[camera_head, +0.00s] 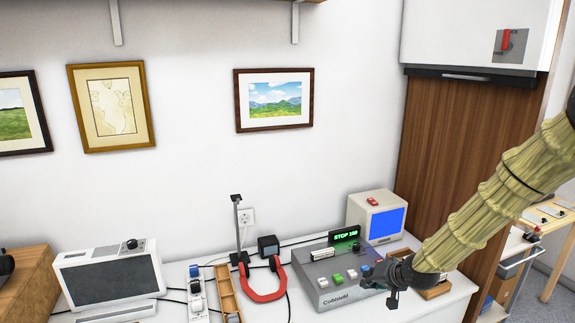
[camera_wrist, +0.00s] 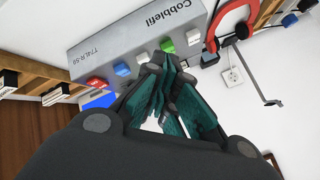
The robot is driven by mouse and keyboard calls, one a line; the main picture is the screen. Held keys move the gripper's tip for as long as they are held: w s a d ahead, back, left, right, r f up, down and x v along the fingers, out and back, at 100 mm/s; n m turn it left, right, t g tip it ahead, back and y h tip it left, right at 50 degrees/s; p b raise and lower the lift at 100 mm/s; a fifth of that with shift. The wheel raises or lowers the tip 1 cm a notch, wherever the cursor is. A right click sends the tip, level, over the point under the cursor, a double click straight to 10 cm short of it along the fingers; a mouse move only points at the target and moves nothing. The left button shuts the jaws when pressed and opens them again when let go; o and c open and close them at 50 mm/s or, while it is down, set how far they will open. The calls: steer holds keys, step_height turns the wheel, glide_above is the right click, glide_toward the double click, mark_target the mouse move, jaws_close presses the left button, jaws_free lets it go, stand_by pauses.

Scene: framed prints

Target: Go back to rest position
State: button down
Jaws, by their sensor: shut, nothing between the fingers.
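My gripper (camera_head: 393,290) is at the end of my arm, which reaches in from the right in the head view. It is in front of the right part of a grey control box (camera_head: 335,291) and hides some of its front. In the wrist view my gripper (camera_wrist: 172,75) shows dark fingers with teal pads, closed together with nothing between them. The control box (camera_wrist: 120,48) lies beyond the fingertips there, with red, blue, white and green buttons. I cannot tell whether the fingers touch it.
A white counter holds a grey-screened device (camera_head: 110,272), a red headset (camera_head: 263,296) and a small blue-screened monitor (camera_head: 377,217). Framed prints (camera_head: 274,100) hang on the white wall. A tall wooden panel (camera_head: 455,150) stands at right. Open air lies above the counter.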

steer(key=s+a+f+n+g+h, duration=0.1)
steer(key=s+a+f+g, duration=0.1)
steer(key=s+f, duration=0.8)
steer(key=s+a+f+g, duration=0.2)
steer(key=s+f, duration=0.8)
steer(key=s, duration=0.1)
steer(key=s+f+g+h, duration=0.1)
steer(key=s+f, duration=0.2)
steer(key=s, duration=0.6)
steer(key=s+d+f+n+g+h, duration=0.1)
steer(key=s+f+g, duration=0.1)
steer(key=s, duration=0.8)
steer(key=s+d+f+n+g, duration=0.1)
steer(key=s+f, duration=0.2)
steer(key=s, duration=0.6)
steer(key=shift+s+d+f+h, duration=0.2)
steer(key=shift+d+f+h, duration=0.1)
steer(key=shift+h, duration=0.1)
